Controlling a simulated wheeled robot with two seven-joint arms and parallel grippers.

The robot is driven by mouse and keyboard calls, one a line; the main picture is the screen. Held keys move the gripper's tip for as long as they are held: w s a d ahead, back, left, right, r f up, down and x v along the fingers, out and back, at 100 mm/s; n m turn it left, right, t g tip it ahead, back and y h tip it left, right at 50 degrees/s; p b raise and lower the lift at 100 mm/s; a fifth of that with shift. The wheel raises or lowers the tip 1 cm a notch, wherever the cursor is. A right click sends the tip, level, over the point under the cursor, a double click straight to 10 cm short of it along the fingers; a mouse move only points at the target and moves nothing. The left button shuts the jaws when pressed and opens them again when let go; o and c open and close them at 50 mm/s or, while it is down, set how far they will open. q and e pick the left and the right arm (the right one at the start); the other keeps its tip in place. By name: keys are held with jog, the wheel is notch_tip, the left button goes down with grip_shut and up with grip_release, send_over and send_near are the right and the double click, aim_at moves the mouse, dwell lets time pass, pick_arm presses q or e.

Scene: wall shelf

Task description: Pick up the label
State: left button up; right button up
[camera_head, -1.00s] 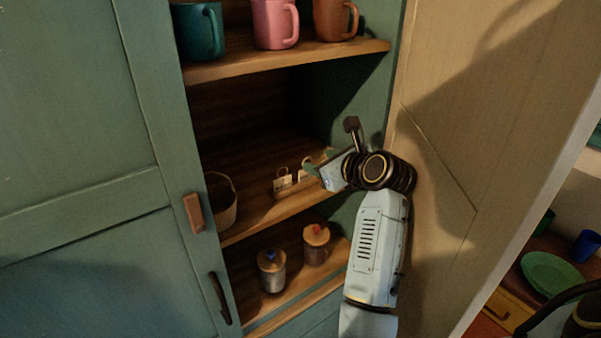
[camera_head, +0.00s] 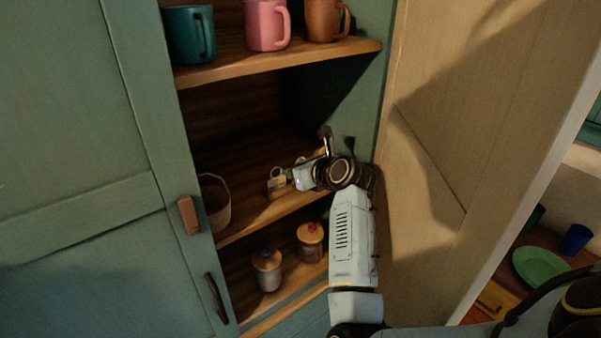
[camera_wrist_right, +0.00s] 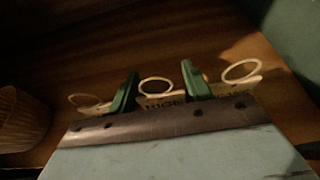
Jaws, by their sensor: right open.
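Several small pale labels with ring loops are on the middle shelf. One label (camera_head: 277,183) shows left of my right gripper (camera_head: 298,173) in the head view; the others there are mostly hidden by the gripper. In the right wrist view, the gripper (camera_wrist_right: 160,86) is open, with its two green fingers apart. A middle label (camera_wrist_right: 162,100) with dark lettering, partly hidden by the gripper body, appears between the fingers. A left label (camera_wrist_right: 88,103) and a right label (camera_wrist_right: 238,78) lie outside the fingers. I cannot tell whether the fingers touch any label. My left gripper is not in view.
A basket (camera_head: 214,205) stands left on the same shelf (camera_head: 240,228). Mugs, including a pink one (camera_head: 266,25), stand on the shelf above. Two lidded jars (camera_head: 268,270) stand below. The open cabinet door (camera_head: 430,120) is close to the right of my arm.

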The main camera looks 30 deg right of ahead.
jog(key=c, duration=0.6)
notch_tip(320, 180, up, 10)
jog(key=shift+b, duration=0.4)
